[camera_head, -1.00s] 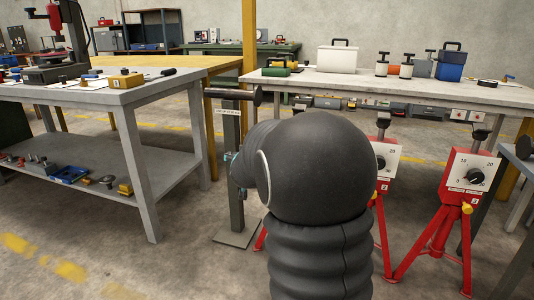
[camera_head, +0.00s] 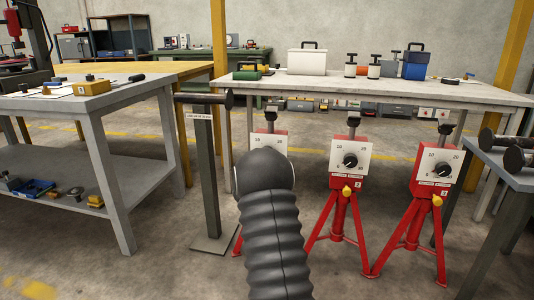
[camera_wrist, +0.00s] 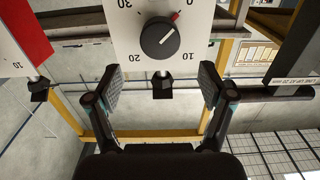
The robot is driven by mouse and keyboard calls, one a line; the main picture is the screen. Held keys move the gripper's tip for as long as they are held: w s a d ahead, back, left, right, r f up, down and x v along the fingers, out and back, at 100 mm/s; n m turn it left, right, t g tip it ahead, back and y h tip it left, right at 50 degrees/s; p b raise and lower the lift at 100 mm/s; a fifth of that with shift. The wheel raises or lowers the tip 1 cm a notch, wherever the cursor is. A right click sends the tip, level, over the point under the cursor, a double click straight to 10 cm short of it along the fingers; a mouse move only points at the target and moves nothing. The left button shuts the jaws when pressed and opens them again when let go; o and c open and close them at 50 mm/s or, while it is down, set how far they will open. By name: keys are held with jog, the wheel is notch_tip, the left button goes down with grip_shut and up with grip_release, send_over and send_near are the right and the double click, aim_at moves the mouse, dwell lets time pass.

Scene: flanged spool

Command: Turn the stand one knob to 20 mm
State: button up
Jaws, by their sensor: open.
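Three red stands with white dial panels stand in a row in the head view: the left panel (camera_head: 272,139) half hidden by my arm, the middle one (camera_head: 350,160) and the right one (camera_head: 436,165). Stand numbers are too small to read. In the wrist view, which looks upside down, a black knob (camera_wrist: 160,37) sits on a white dial panel (camera_wrist: 122,40) marked 0, 10, 20 and 30. The knob's red mark points toward 0. My gripper (camera_wrist: 160,76) is open and empty, its fingers apart from the knob. It is hidden in the head view.
A long bench (camera_head: 450,93) is behind the stands. A grey table (camera_head: 115,105) is at left, another at right.

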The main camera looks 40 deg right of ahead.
jog(key=x, duration=0.9)
jog(key=shift+a+p, duration=0.1)
jog(key=shift+p, duration=0.2)
jog(key=c, duration=1.2)
